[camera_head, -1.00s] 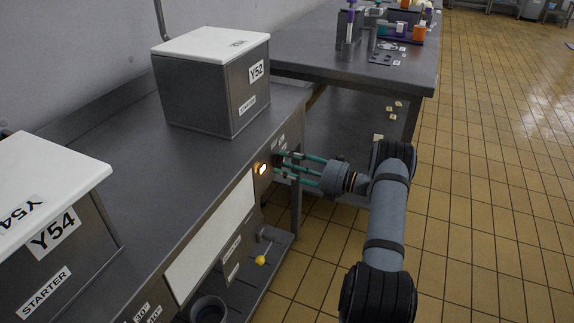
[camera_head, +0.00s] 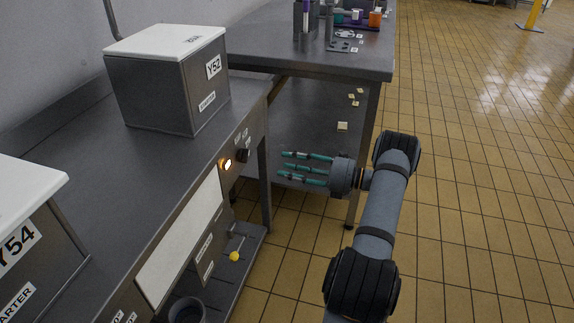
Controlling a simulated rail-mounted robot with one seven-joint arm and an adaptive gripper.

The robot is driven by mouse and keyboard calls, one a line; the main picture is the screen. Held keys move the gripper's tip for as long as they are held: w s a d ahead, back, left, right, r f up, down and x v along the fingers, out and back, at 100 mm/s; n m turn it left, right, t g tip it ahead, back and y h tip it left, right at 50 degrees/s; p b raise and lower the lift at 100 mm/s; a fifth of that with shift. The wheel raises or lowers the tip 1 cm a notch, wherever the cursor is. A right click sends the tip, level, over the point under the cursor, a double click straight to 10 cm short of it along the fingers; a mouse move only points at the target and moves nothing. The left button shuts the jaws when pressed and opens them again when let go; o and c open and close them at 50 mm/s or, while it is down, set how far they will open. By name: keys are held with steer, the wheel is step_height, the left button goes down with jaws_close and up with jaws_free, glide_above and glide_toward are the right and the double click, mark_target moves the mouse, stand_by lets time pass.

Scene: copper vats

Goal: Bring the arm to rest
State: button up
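My gripper (camera_head: 284,165) is in the middle of the head view, at the end of my grey arm. Its teal fingers point left and are spread apart with nothing between them, so it is open and empty. It hangs in the air to the right of the bench front, with a visible gap to the dark knob (camera_head: 243,156) on the panel. A lit orange lamp (camera_head: 226,164) glows beside that knob. My arm is bent and reaches up from the bottom right over the tiled floor.
Steel box Y52 (camera_head: 165,88) and box Y54 (camera_head: 30,250) stand on the bench (camera_head: 125,180). A second table (camera_head: 365,66) with a rack and bottles stands behind my gripper. A yellow ball-ended lever (camera_head: 234,256) is low on the bench. The tiled floor at right (camera_head: 480,150) is clear.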

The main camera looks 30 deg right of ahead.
mark_target(247, 157)
steer(key=shift+w, duration=0.1)
steer(key=x, duration=1.2)
steer(key=shift+a, duration=0.1)
